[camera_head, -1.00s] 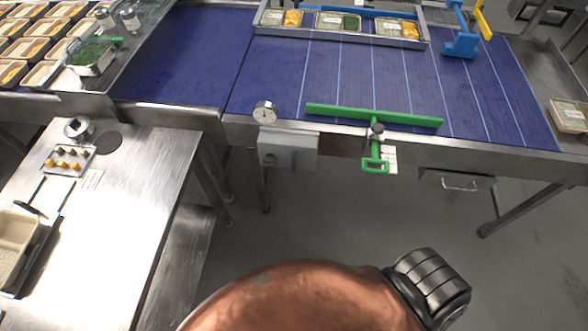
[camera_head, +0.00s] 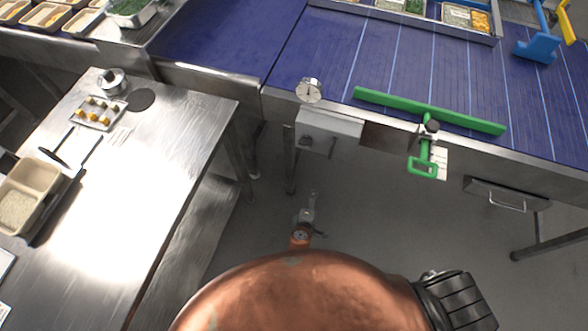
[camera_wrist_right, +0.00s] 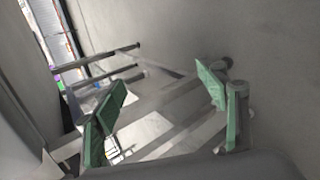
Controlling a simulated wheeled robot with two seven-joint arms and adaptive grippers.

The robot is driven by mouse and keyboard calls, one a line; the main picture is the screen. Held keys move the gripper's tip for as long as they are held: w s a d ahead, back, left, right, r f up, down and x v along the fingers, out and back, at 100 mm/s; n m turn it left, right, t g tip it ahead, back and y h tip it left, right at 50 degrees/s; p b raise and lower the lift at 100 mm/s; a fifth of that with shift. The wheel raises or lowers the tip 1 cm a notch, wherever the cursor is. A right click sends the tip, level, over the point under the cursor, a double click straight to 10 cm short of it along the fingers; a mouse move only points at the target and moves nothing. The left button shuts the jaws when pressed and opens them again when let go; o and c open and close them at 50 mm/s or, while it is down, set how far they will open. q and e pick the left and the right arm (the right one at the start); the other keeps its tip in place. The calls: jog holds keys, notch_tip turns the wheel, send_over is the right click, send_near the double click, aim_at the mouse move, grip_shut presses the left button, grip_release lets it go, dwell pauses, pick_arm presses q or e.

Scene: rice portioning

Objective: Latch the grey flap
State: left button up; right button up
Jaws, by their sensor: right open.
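I cannot tell for sure which part is the grey flap. A grey panel with a bar handle (camera_head: 506,197) sits below the belt's front edge at the right in the head view. A light grey box (camera_head: 330,124) is mounted under the round gauge on the same edge. My right gripper (camera_wrist_right: 164,88) shows in the right wrist view, its green-padded fingers spread apart with nothing between them. My left gripper is not in view.
A green bar (camera_head: 430,110) lies along the blue belt (camera_head: 400,60), with a green handle (camera_head: 423,168) hanging over the edge. A steel table (camera_head: 130,190) with a beige tray (camera_head: 38,178) stands left. Floor (camera_head: 390,230) below the belt is clear.

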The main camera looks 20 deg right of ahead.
jog(key=w+a+r+t+h+b, duration=0.1)
jog(key=w+a+r+t+h, duration=0.2)
jog(key=r, duration=0.9)
jog(key=m+t+h+b, duration=0.1)
jog(key=t, duration=0.2)
send_near(304, 145)
jog(key=b+x, duration=0.1)
jog(key=x, duration=0.9)
jog(key=shift+f, duration=0.1)
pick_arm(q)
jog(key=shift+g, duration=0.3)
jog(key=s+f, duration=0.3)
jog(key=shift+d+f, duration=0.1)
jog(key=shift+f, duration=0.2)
pick_arm(e)
jog(key=shift+s, duration=0.1)
jog(key=shift+c, duration=0.5)
jog(key=c, duration=0.5)
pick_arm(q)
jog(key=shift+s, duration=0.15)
pick_arm(e)
grip_shut()
